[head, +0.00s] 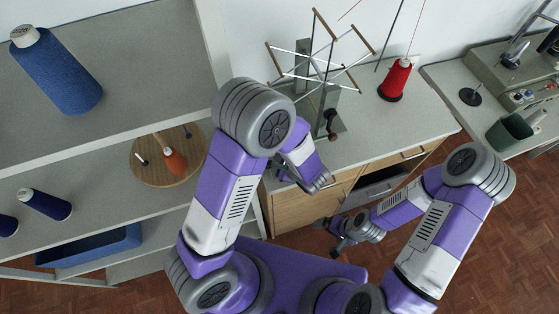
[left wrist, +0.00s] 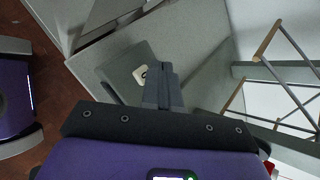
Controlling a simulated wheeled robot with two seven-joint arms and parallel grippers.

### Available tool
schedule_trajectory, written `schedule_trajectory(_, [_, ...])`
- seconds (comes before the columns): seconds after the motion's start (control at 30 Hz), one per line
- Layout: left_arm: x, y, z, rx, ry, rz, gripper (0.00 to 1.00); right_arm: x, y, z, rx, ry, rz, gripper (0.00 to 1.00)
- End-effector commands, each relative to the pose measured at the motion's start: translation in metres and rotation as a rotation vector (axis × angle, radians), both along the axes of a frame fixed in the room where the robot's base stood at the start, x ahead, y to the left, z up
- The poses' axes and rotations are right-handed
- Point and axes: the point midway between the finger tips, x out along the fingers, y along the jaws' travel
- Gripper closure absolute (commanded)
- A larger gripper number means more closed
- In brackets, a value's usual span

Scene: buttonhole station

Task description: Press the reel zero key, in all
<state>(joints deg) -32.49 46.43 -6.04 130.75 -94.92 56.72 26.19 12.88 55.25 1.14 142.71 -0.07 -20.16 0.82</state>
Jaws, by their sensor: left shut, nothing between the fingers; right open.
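The reel (head: 318,68), a spoked frame with wooden end bars, stands on a grey post at the back of the cabinet top. In the left wrist view, a small cream key (left wrist: 140,74) with a dark mark sits on a grey box; I take it for the zero key. My left gripper (left wrist: 166,72) is shut and empty, its tips just right of the key in that view; I cannot tell whether they touch anything. In the head view my left gripper (head: 322,183) is by the cabinet's front edge, and my arm hides the key. My right gripper (head: 338,240) is open, low before the drawers.
A red thread cone (head: 396,80) stands right of the reel. A dark crank knob (head: 332,124) is on the reel's stand. Shelves at left hold blue cones (head: 58,72), a wooden disc (head: 150,172) with an orange-brown piece, and a blue bin (head: 92,246).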

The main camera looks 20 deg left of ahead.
Motion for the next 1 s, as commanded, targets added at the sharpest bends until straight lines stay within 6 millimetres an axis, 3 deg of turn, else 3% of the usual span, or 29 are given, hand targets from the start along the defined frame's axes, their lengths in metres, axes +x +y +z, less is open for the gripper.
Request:
schedule_trajectory(0.27, [0.0,0.0,0.003,-0.001,-0.001,0.001,1.0,0.0,0.0,0.001,0.0,0.0,0.0,0.0])
schedule_trajectory(0.73, [0.0,0.0,0.047,-0.001,-0.001,0.001,1.0,0.0,0.0,0.028,0.0,0.0,0.0,0.0])
schedule_trajectory(1.0, [0.0,0.0,0.05,0.0,0.0,0.0,1.0,0.0,0.0,0.028,0.0,0.0,0.0,0.0])
